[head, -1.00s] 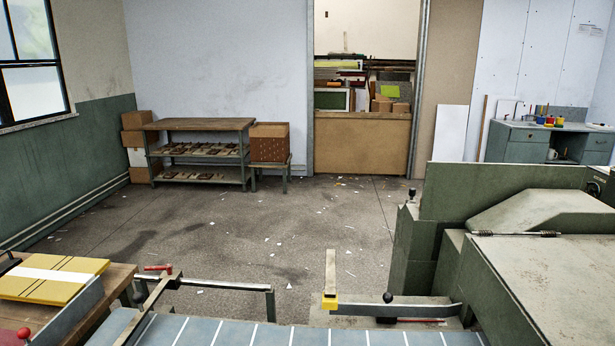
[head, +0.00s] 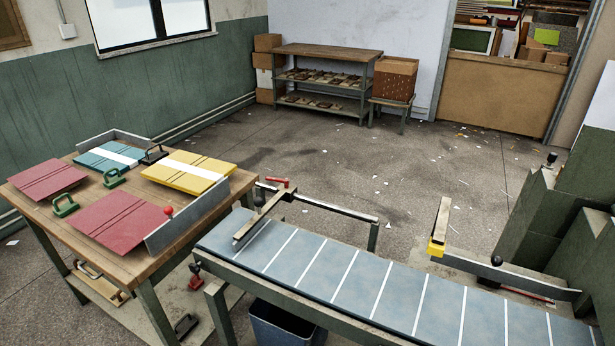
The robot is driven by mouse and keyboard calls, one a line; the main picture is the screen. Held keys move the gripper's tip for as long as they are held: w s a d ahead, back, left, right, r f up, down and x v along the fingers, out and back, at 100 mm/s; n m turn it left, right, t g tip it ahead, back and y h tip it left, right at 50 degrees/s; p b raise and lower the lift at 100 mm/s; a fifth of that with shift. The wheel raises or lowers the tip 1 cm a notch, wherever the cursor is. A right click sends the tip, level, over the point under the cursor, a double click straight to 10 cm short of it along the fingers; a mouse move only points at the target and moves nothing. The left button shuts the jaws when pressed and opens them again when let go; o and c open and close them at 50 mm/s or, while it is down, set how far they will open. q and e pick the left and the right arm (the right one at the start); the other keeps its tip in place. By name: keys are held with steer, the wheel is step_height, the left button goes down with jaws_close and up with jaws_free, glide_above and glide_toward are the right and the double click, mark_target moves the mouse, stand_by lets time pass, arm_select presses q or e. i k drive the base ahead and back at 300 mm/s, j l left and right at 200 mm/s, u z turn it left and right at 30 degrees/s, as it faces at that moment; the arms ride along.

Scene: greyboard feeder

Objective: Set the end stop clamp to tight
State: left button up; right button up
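A feeder bed (head: 345,275) with a blue-grey surface and white cross lines runs across the lower part of the head view. At its left end a flat bar (head: 262,215) lies across it, joined to a rail (head: 335,206) along the far side. A small red lever (head: 278,183) sits by the joint of bar and rail; it seems to be the end stop clamp. Its setting cannot be read at this size. Farther right stands an upright bar with a yellow block (head: 436,248), beside a metal strip with a black knob (head: 497,261). Neither gripper is in view.
A wooden table (head: 140,262) at left carries red boards (head: 108,220), a teal board (head: 108,157), a yellow board (head: 188,172), green handled pieces and a metal fence with a red knob. A dark bin (head: 285,325) stands under the feeder. Open floor lies behind; green machinery (head: 570,215) stands right.

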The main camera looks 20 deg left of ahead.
mark_target(286, 181)
steer(key=j+z, duration=0.3)
steer(key=j, duration=0.9)
steer(key=j+z, duration=0.35)
steer(key=j, duration=0.85)
steer(key=k, duration=0.05)
